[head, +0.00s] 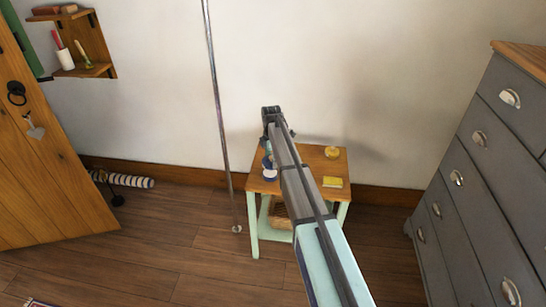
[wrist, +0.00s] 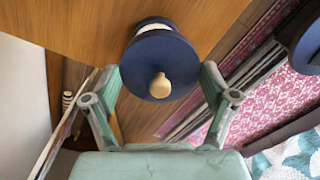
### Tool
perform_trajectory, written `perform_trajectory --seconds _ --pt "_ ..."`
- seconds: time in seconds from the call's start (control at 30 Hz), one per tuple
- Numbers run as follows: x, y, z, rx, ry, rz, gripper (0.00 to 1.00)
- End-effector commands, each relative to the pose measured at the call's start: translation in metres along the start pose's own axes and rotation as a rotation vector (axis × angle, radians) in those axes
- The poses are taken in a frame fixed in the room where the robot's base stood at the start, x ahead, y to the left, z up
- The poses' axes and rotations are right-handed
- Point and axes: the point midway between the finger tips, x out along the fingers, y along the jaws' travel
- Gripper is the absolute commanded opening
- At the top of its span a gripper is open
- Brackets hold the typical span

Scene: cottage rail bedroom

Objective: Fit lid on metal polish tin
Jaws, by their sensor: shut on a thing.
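My gripper (wrist: 159,82) is shut on a dark blue round lid (wrist: 141,80) with a pale wooden knob, one finger on each side. Beyond the lid, a white band and a dark blue edge of the metal polish tin (wrist: 155,22) show over the wooden table top. The lid overlaps the tin in this view, and I cannot tell whether they touch. In the head view a blue and white thing, likely the tin (head: 270,177), stands at the left side of the small table. My arm covers part of that area.
The small table (head: 311,160) has a round yellowish thing (head: 332,152) and a yellow block (head: 333,183) at its right. A thin pole (head: 217,100) stands left of it and a grey dresser (head: 480,170) right. A dark blue round thing (wrist: 305,42) is cut off by the wrist view.

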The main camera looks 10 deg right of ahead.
Motion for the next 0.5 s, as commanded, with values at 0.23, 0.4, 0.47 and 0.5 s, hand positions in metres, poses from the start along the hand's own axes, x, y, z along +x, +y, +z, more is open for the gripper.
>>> perform_trajectory --seconds 0.23,0.4,0.47,0.5 --pt "-0.0008 0.0051 0.0012 0.056 0.000 0.000 0.61" --pt "-0.0009 0.0049 0.0011 0.055 0.000 0.000 0.61" --pt "-0.0011 0.0049 0.0011 0.054 0.000 0.000 0.61" --pt "-0.0013 0.0049 0.0011 0.054 0.000 0.000 0.61"
